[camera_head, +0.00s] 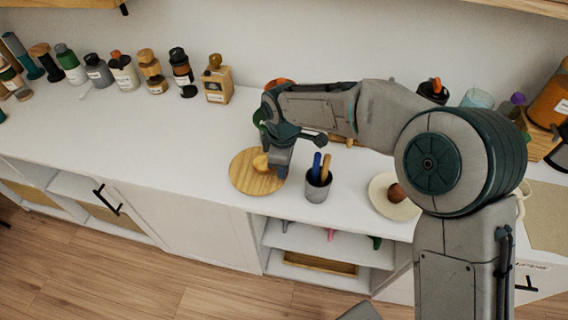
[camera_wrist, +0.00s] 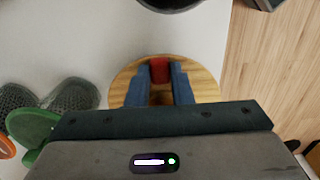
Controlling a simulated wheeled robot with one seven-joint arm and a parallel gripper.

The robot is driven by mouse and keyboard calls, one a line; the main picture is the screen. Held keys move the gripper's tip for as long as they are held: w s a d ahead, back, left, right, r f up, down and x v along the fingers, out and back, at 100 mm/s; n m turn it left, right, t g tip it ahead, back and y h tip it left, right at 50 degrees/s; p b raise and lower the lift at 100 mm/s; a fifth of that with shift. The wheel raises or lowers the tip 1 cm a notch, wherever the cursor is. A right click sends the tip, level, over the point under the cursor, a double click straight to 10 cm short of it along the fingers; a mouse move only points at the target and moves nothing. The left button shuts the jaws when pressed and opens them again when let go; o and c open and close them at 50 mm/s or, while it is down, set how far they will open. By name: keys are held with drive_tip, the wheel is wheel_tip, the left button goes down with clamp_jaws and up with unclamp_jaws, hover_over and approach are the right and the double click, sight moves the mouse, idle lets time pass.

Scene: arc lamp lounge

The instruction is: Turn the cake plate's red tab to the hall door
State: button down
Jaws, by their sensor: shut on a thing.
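The cake plate (camera_head: 243,181) is a round wooden disc on the white counter. It also shows in the wrist view (camera_wrist: 205,83), below my gripper. The red tab (camera_wrist: 159,70) is between my fingertips at the plate's edge in the wrist view. My gripper (camera_wrist: 160,78) is shut on the red tab, one blue-grey finger on each side. In the head view my gripper (camera_head: 277,166) hides the tab and part of the plate. I cannot make out the hall door.
A grey cup (camera_head: 317,188) with blue and tan handles stands close right of the plate. A cream dish (camera_head: 387,208) with a brown round thing is further right. Several bottles, one a square tan bottle (camera_head: 218,85), line the back. The counter left of the plate is clear.

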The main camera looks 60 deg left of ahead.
drive_tip(key=c, duration=1.3)
unclamp_jaws()
wheel_tip(320, 180, up, 14)
drive_tip(key=shift+f, duration=0.1)
drive_tip(key=w+d+r+m+t, duration=0.15)
drive_tip(key=w+d+m, duration=0.25)
drive_tip(key=w+d, duration=0.45)
drive_tip(key=w+d+r+m, duration=0.2)
drive_tip(key=w+d+m, duration=0.3)
drive_tip(key=d, duration=0.7)
drive_tip(key=w+d+r+m+t, duration=0.15)
drive_tip(key=w+d+m, duration=0.35)
drive_tip(key=d, duration=0.5)
drive_tip(key=s+d+f+m, duration=0.1)
drive_tip(key=d+m, duration=0.3)
drive_tip(key=d, duration=0.5)
drive_tip(key=s+d+f+m, duration=0.1)
drive_tip(key=s+d+m, duration=0.3)
drive_tip(key=d, duration=0.4)
drive_tip(key=s+d+f+m, duration=0.1)
drive_tip(key=s+d+m, duration=0.1)
drive_tip(key=d+m, duration=0.3)
drive_tip(key=shift+s+d+f, duration=0.1)
drive_tip(key=shift+d, duration=1.1)
drive_tip(key=shift+s+d+f, duration=0.1)
drive_tip(key=shift+d, duration=1.05)
